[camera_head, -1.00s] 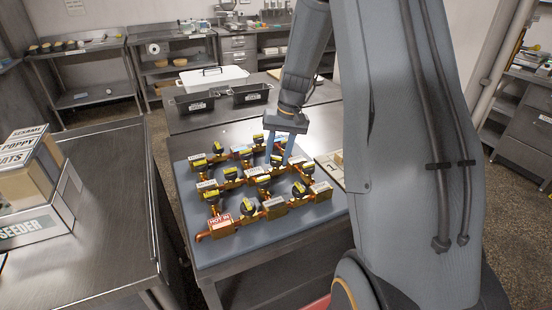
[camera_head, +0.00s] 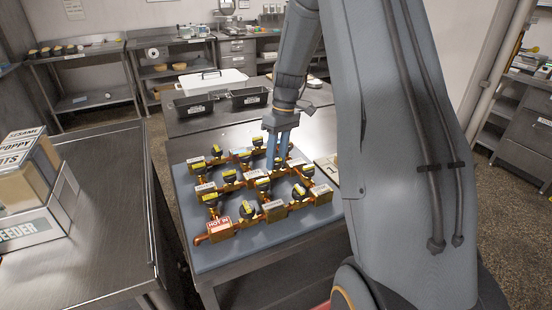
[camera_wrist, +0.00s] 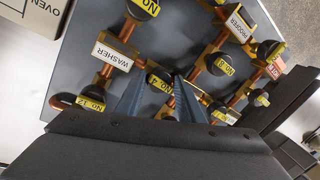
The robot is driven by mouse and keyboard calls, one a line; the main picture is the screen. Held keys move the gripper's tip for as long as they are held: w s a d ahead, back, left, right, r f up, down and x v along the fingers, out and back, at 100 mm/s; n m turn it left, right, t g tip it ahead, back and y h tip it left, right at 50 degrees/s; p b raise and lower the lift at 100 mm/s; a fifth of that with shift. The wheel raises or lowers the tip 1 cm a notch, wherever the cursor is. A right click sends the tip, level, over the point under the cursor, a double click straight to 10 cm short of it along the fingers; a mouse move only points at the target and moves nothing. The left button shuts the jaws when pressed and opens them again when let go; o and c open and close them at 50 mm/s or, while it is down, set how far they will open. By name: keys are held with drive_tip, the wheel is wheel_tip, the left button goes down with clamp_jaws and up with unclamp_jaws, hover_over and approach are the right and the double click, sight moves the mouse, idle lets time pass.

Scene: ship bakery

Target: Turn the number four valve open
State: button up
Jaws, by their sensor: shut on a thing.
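The number four valve (camera_wrist: 160,84) has a dark round knob with a yellow "No. 4" label. It sits on copper pipework beside the "WASHER" block (camera_wrist: 113,57) in the wrist view. My gripper (camera_wrist: 161,80) has its two blue fingers on either side of this knob and is shut on it. In the head view my gripper (camera_head: 277,160) reaches down to the far right part of the valve board (camera_head: 205,254). The fingers partly hide the knob there, and how far it is turned is hard to tell.
Neighbouring knobs stand close by, among them No. 3 (camera_wrist: 221,64) and No. 12 (camera_wrist: 92,102). A "HOT IN" block (camera_head: 220,229) is at the board's front left. Black bins (camera_head: 195,103) stand behind.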

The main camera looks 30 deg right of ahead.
drive_tip(key=shift+w+d+n, duration=0.1)
drive_tip(key=shift+d+n, duration=0.15)
drive_tip(key=shift+n, duration=0.05)
drive_tip(key=o, duration=1)
drive_tip(key=shift+d, duration=0.1)
drive_tip(key=shift+a, duration=0.25)
drive_tip(key=shift+r, duration=0.1)
drive_tip(key=b+v, duration=0.2)
drive_tip(key=v, duration=0.5)
drive_tip(key=shift+r, duration=0.35)
